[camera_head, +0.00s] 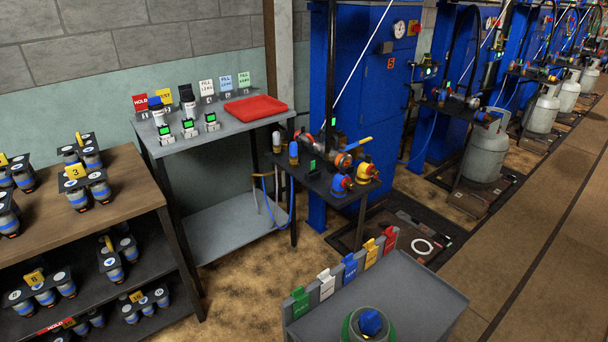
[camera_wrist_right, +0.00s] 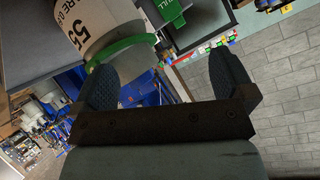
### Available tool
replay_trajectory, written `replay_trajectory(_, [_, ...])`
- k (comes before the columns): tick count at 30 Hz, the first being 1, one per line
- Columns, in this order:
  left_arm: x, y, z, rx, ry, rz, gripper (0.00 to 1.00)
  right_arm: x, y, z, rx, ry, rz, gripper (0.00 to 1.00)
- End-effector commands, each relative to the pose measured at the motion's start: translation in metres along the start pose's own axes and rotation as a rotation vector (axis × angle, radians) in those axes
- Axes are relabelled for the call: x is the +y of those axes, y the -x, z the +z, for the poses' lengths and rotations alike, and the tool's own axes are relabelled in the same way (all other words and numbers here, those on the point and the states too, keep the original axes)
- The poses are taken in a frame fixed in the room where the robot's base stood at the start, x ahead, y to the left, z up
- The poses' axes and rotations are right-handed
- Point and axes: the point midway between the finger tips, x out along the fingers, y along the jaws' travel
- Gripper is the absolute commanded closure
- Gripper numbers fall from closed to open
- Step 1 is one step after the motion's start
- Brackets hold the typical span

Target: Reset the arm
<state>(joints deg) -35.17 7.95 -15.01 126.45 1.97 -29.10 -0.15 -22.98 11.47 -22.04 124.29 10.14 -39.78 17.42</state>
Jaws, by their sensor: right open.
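My right gripper (camera_wrist_right: 166,82) shows in the right wrist view with its two dark padded fingers wide apart and nothing between them. A white cylinder (camera_wrist_right: 82,22) with a green band and dark printing is beyond the left-hand finger, at the upper left. I cannot tell whether they touch. In the head view, a cylinder with a green collar and blue top (camera_head: 370,322) stands on the grey cart (camera_head: 425,290) at the bottom, cut off by the frame. Neither gripper shows in the head view. My left gripper is not in view.
Colored tags (camera_head: 350,267) line the cart's back edge. A grey table (camera_head: 225,135) carries a red tray (camera_head: 255,107) and bottles. A brown shelf (camera_head: 120,195) with several canisters stands left. Blue filling stations (camera_head: 365,80) line the back. Floor is open at right.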

Motion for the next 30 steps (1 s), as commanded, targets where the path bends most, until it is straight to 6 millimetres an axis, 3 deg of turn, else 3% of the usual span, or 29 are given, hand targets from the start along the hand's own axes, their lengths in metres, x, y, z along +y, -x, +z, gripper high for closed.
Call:
replay_trajectory(9, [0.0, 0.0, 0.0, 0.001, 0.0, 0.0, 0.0, 0.044, 0.052, 0.035, 0.084, 0.296, 0.179, 0.0])
replay_trajectory(11, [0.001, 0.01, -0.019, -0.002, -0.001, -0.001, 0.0, 0.037, 0.059, 0.016, 0.086, 0.3, 0.177, 0.0])
replay_trajectory(20, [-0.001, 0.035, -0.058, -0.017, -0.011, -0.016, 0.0, 0.022, 0.084, -0.016, 0.065, 0.302, 0.19, 0.0])
replay_trajectory(30, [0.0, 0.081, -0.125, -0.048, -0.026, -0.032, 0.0, -0.003, 0.133, -0.074, 0.029, 0.311, 0.215, 0.0])
